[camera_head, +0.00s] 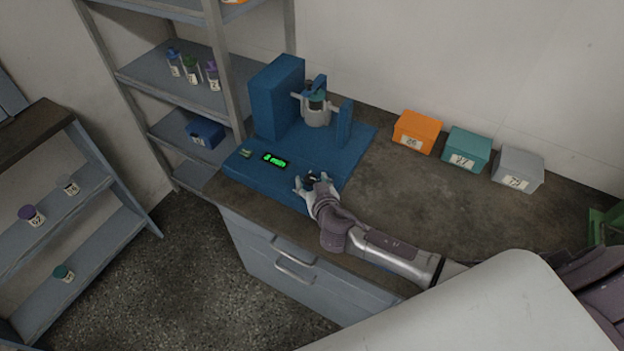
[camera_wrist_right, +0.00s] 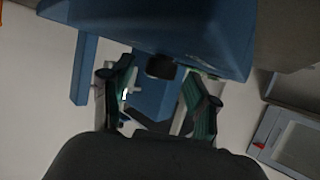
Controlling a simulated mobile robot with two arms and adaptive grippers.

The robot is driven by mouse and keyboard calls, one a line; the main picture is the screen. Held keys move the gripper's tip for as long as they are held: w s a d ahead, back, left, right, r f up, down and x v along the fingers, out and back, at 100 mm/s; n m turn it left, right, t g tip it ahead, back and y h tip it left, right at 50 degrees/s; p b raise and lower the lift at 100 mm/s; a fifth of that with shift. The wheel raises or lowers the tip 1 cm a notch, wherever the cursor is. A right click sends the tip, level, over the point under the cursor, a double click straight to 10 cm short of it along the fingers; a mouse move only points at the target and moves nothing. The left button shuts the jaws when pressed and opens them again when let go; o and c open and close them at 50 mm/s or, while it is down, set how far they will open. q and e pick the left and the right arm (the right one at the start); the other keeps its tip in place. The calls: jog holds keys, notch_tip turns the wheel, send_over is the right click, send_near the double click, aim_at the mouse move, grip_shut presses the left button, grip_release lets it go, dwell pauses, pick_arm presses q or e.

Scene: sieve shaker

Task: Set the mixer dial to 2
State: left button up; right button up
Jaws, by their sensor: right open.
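The blue mixer (camera_head: 262,100) stands on the counter, with a jar held in its clamp (camera_head: 317,112) and a lit green display (camera_head: 274,160) on its base. The black dial (camera_head: 314,177) is at the front right of that base, partly hidden by my right gripper (camera_head: 311,186). In the right wrist view the dial (camera_wrist_right: 161,67) shows as a dark knob between the two open fingers of the gripper (camera_wrist_right: 158,82), with a gap on each side. The dial's setting cannot be read. My left gripper is out of view.
Orange (camera_head: 417,132), teal (camera_head: 466,149) and grey (camera_head: 517,169) labelled boxes stand along the wall to the right. A shelf rack (camera_head: 165,80) with labelled jars is at the left. The counter (camera_head: 430,200) between my right arm and the boxes is clear.

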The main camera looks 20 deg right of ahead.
jog(key=shift+w+f, duration=0.15)
jog(key=shift+w, duration=0.15)
jog(key=shift+c, duration=0.3)
grip_shut()
